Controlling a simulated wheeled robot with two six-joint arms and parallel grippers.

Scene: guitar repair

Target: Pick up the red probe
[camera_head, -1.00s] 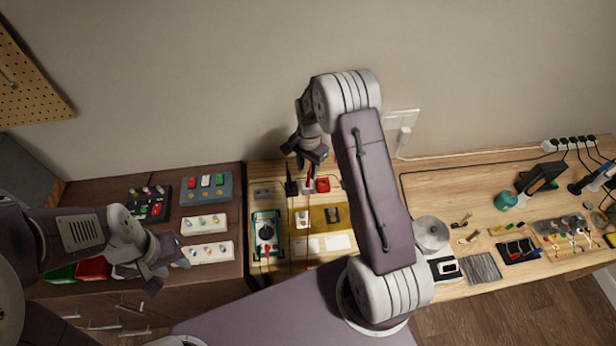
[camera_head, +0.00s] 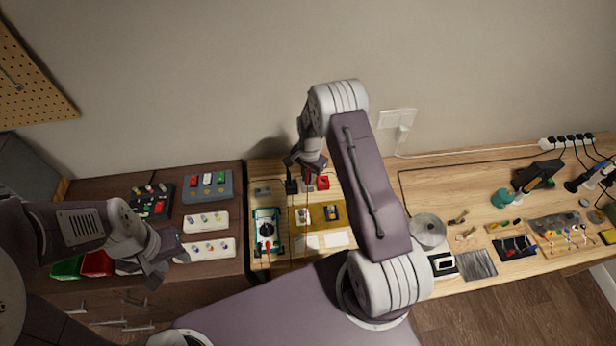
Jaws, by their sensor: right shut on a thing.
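My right gripper (camera_head: 304,165) hangs over the back of the light wooden bench, shut on the red probe (camera_head: 307,178). Only a short red piece of the probe shows below the fingers; the rest is hidden by them or too small to make out. The teal-edged multimeter (camera_head: 266,230) with a black dial lies in front and to the left, with a red lead on its lower part. My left gripper (camera_head: 157,270) is empty over the front of the dark cabinet, away from the probe; its finger gap is unclear.
A black block (camera_head: 291,187) and a red block (camera_head: 323,183) stand close to the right gripper. A tan board (camera_head: 323,214) with small parts lies in front. The wall is close behind.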

